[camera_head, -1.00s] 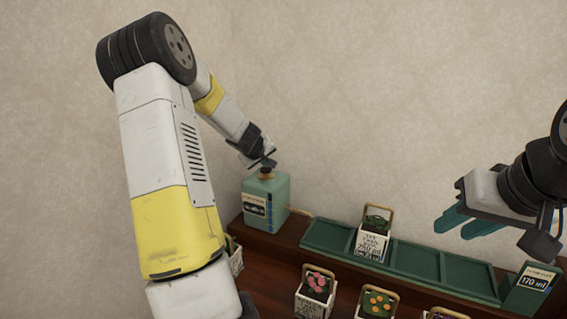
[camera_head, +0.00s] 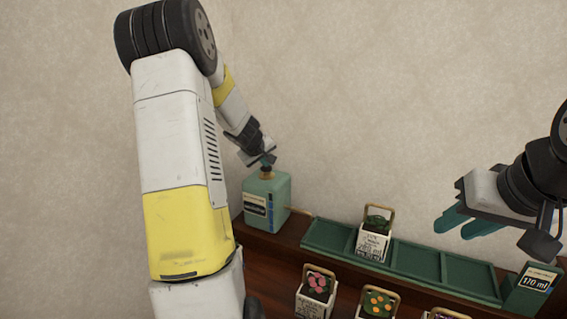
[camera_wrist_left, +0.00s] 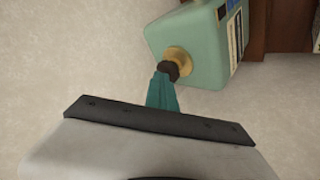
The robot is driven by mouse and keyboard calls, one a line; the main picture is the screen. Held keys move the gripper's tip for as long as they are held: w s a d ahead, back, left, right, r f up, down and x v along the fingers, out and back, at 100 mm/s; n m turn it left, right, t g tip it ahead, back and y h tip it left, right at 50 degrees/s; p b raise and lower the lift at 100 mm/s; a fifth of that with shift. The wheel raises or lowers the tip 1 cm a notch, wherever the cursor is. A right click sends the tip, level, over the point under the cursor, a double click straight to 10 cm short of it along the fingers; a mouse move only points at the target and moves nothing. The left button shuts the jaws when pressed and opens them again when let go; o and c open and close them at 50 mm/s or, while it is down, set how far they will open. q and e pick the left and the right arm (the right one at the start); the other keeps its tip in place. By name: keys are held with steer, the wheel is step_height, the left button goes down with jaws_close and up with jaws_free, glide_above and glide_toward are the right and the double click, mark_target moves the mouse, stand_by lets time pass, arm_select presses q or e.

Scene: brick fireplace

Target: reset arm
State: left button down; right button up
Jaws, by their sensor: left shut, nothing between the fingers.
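My left gripper (camera_head: 264,160) is shut and empty, just above the dark-tipped cap of a teal canister (camera_head: 266,202) at the back left of the shelf. In the left wrist view my left gripper (camera_wrist_left: 163,80) shows its teal fingers together, close to the dark tip of the canister (camera_wrist_left: 210,40); I cannot tell whether they touch. My right gripper (camera_head: 461,225) is at the right, above the green tray, with its teal fingers apart and nothing visible between them.
A green sectioned tray (camera_head: 415,262) lies on the wooden shelf (camera_head: 262,240), with a white labelled planter box (camera_head: 372,246) in it. A green 170 ml block (camera_head: 530,287) stands at its right end. Planters with pink flowers (camera_head: 316,292) and orange flowers (camera_head: 377,303) stand in front.

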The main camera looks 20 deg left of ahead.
arm_select(q)
steer(key=shift+d+f, duration=0.1)
steer(key=shift+d, duration=0.1)
steer(key=shift+s+d+r, duration=0.1)
steer(key=shift+d+r, duration=0.1)
steer(key=s+d+r+m+h, duration=0.3)
steer(key=s+d+r+m, duration=0.2)
steer(key=s+d+r, duration=0.8)
steer(key=s+d+m+g, duration=0.1)
steer(key=s+d+m, duration=0.1)
steer(key=s, duration=0.9)
steer(key=s+d+f+m+g, duration=0.1)
steer(key=s+d+m+g, duration=0.1)
steer(key=s, duration=1)
steer(key=shift+d+m, duration=0.7)
steer(key=shift+d, duration=0.25)
